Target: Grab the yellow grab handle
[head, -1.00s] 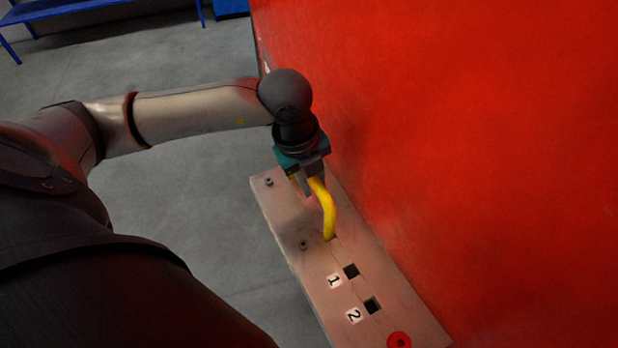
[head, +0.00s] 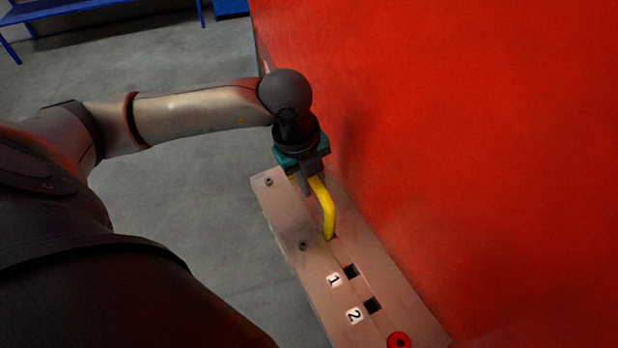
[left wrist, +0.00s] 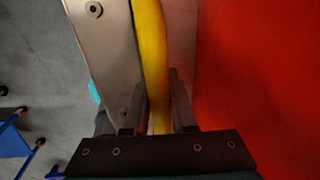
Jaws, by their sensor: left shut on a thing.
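The yellow grab handle (head: 327,210) is a curved bar on a pale panel (head: 283,215) beside the red wall. Its near end goes into a slot in the panel. Its far end is hidden under my left gripper (head: 308,184). In the left wrist view the yellow handle (left wrist: 152,55) runs down between the two fingers of my left gripper (left wrist: 161,105), which are shut on it. My right gripper is not in view.
The red wall (head: 450,130) rises close along the right of the panel. Square holes marked 1 (head: 351,271) and 2 (head: 373,305), bolts and a red round part (head: 399,341) are on the panel. Grey floor lies left, with a blue bench (head: 60,14) far back.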

